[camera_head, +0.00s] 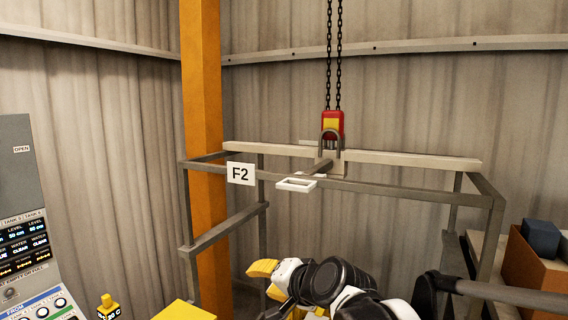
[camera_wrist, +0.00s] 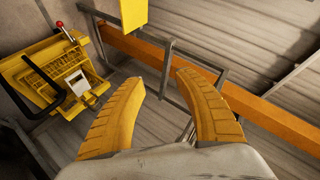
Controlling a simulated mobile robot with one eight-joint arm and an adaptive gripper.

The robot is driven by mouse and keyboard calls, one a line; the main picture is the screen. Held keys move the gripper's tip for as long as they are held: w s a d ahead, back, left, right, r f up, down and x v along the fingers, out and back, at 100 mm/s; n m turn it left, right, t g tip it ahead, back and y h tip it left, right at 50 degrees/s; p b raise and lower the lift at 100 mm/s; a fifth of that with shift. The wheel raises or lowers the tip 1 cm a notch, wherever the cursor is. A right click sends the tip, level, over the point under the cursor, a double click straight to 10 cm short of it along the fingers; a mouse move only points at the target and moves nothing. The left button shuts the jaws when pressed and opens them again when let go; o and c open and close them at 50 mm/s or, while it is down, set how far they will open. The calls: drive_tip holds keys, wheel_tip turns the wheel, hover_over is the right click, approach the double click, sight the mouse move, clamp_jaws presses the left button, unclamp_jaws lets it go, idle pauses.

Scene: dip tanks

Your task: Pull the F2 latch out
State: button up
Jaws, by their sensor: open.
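A white sign marked F2 (camera_head: 240,174) hangs on the front top bar of a grey metal frame (camera_head: 400,192). Just right of the sign, a flat white loop handle (camera_head: 296,184) sticks out at that bar; it appears to be the F2 latch. My gripper (camera_head: 262,281) has yellow fingers and is below the handle, apart from it. In the wrist view my gripper (camera_wrist: 164,86) is open, with nothing between its fingers. I cannot make out the white handle in the wrist view.
A red and yellow hoist hook (camera_head: 332,125) hangs on chains and meets a pale crossbeam (camera_head: 400,160). An orange column (camera_head: 203,120) stands behind the frame. A control panel (camera_head: 35,260) is at left, and an orange box (camera_head: 530,265) at right. The wrist view shows yellow equipment (camera_wrist: 40,80) at left.

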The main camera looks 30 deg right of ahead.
drive_tip(key=w+d+r+m+t+h+p, duration=0.25)
drive_tip(key=w+d+r+m+p, duration=0.3)
drive_tip(key=w+d+r, duration=0.35)
drive_tip(key=m+t+h+p, duration=0.2)
drive_tip(key=m, duration=0.4)
approach(294, 188)
drive_tip(key=shift+n+y, duration=0.25)
drive_tip(key=shift+y, duration=0.1)
drive_tip(key=w, duration=0.3)
drive_tip(key=w+d, duration=0.1)
drive_tip(key=w, duration=0.3)
drive_tip(key=w+f, duration=0.1)
drive_tip(key=w, duration=0.3)
drive_tip(key=shift+d+f, duration=0.1)
drive_tip(key=shift+d, duration=0.25)
drive_tip(key=c, duration=0.8)
clamp_jaws()
